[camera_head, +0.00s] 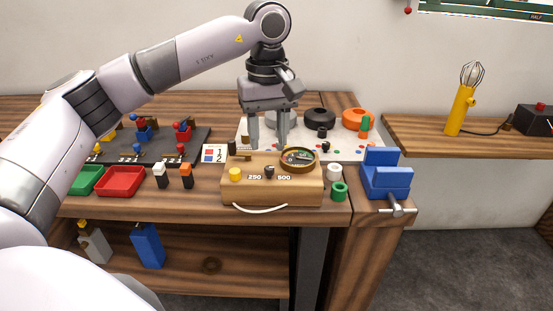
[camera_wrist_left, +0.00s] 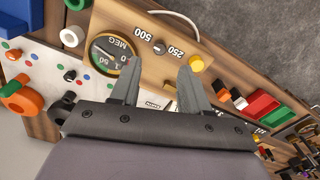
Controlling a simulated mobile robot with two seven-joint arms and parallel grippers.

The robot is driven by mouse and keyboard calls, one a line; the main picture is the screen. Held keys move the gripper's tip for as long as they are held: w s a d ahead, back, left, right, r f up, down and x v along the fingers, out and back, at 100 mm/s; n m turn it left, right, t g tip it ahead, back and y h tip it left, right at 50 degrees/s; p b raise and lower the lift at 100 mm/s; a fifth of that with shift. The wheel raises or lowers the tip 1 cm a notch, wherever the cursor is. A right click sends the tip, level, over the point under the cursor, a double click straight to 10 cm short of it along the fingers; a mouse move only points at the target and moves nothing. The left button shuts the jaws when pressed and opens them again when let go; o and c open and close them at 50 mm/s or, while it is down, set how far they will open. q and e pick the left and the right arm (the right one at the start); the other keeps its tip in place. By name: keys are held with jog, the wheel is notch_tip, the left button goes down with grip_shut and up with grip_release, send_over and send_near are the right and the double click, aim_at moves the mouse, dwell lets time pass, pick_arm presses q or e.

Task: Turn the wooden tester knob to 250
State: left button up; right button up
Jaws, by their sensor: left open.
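The wooden tester (camera_head: 225,190) stands at the front of the bench, with a round dial (camera_head: 299,159) on its top. Its small dark knob (camera_head: 269,172) sits between the labels 250 and 500, with a yellow button (camera_head: 235,174) left of 250. Which way the knob points is too small to tell. My left gripper (camera_head: 268,145) is open and empty, pointing down above the tester's back part, behind the knob. In the left wrist view, the fingertips (camera_wrist_left: 159,70) are spread apart, and the knob (camera_wrist_left: 158,47) shows beyond the gap between them, untouched.
A blue vise (camera_head: 388,178) is at the bench's right corner. White and green rings (camera_head: 339,191) lie right of the tester. A white spotted board (camera_head: 345,147) with coils is behind.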

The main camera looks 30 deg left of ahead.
aim_at(269, 167)
pick_arm(q)
notch_tip(269, 167, down, 6)
jog(key=shift+f, duration=0.2)
grip_shut()
